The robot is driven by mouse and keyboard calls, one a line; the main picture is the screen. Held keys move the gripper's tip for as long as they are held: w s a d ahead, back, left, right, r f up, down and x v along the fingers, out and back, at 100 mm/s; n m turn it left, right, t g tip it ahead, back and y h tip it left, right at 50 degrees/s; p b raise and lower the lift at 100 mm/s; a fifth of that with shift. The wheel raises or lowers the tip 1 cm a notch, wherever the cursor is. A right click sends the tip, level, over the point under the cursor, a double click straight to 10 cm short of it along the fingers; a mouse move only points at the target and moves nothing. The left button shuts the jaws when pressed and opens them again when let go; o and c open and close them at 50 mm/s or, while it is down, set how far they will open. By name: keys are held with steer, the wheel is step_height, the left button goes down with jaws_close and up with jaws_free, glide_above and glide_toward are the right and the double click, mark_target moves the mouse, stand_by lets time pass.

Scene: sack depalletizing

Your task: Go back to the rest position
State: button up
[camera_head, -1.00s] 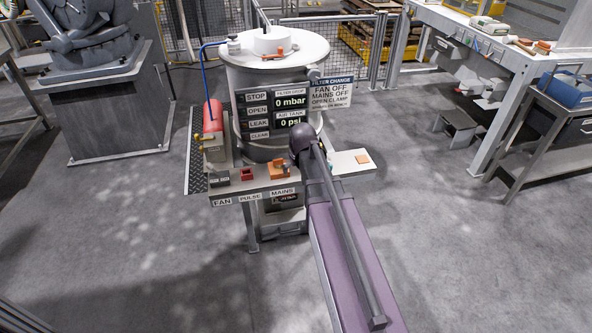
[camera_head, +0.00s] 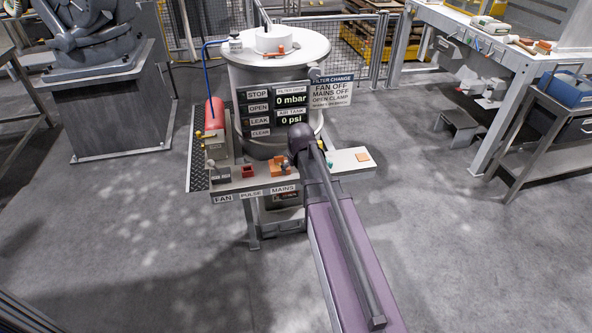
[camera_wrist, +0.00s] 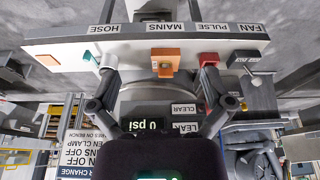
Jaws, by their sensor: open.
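My gripper (camera_wrist: 158,66) is open and empty in the wrist view, its two dark fingers spread wide. It faces the front panel (camera_wrist: 70,54) of the filter unit, which appears upside down there with HOSE, MAINS, PULSE and FAN labels. An orange block (camera_wrist: 165,62) shows between the fingertips, and a red block (camera_wrist: 208,58) is by the right fingertip; I cannot tell the gap to either. In the head view my purple arm reaches from the lower right to the filter unit's bench (camera_head: 226,185); it hides my gripper there.
The white filter drum (camera_head: 305,80) stands behind the bench with displays reading 0 mbar and 0 psi. A red tank (camera_head: 215,112) is at its left. A grey machine (camera_head: 115,110) stands left, a workbench (camera_head: 500,115) right. Open floor lies on both sides of my arm.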

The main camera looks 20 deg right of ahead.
steer(key=s+a+g, duration=0.1)
steer(key=s+a, duration=0.3)
steer(key=s, duration=0.4)
steer(key=s+a+g, duration=0.2)
steer(key=s+a, duration=0.3)
steer(key=s, duration=0.4)
steer(key=shift+f+n, duration=0.4)
steer(key=shift+a, duration=0.1)
